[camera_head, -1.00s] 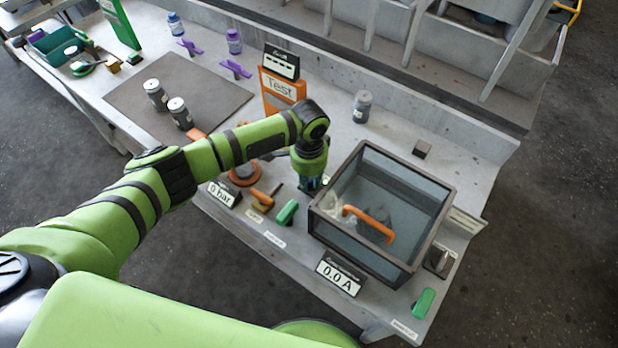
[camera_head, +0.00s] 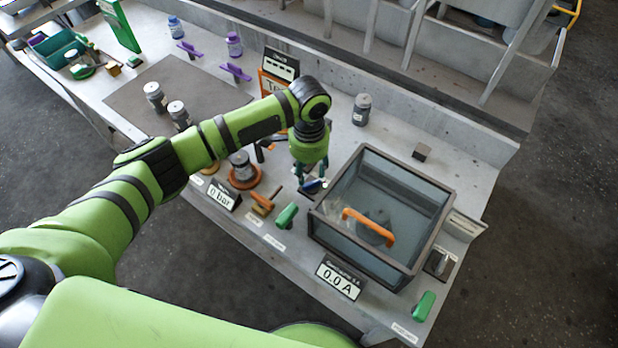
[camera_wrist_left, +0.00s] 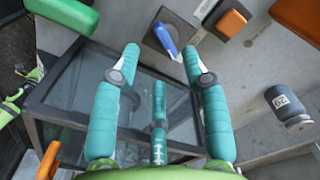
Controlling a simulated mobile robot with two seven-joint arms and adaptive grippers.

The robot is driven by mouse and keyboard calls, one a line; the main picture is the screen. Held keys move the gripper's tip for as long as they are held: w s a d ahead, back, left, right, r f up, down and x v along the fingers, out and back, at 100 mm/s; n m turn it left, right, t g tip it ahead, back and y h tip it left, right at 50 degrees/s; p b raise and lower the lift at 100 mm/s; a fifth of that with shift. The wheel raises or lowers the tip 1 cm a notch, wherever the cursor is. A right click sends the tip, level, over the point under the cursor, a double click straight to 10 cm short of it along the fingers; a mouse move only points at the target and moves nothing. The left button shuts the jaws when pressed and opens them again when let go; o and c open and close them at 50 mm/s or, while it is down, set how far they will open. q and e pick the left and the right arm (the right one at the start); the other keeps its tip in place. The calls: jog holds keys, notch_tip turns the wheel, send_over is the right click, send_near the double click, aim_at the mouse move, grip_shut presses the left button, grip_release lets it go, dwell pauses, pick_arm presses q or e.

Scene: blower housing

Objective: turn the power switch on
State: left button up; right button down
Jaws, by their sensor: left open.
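A blue lever switch (camera_head: 313,186) on a dark square base sits on the bench just left of the glass box; its label cannot be read. It also shows in the wrist view as a blue lever (camera_wrist_left: 166,38) standing out from the base. My left gripper (camera_head: 312,178) is open and empty above and close to this switch. In the wrist view its fingertips (camera_wrist_left: 160,52) are spread, with the lever beyond and between them. A second switch box (camera_head: 440,262) with a dark knob stands right of the glass box. Which one is the power switch cannot be told.
The glass box (camera_head: 345,225) with an orange handle (camera_head: 368,226) stands close right of the gripper. The display (camera_head: 340,278) reads 0.0 A. A grey bottle (camera_head: 361,109) stands behind.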

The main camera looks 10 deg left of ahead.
aim_at(309, 185)
pick_arm(q)
notch_tip(309, 185, up, 6)
jog(key=shift+f, duration=0.1)
dwell(0.6)
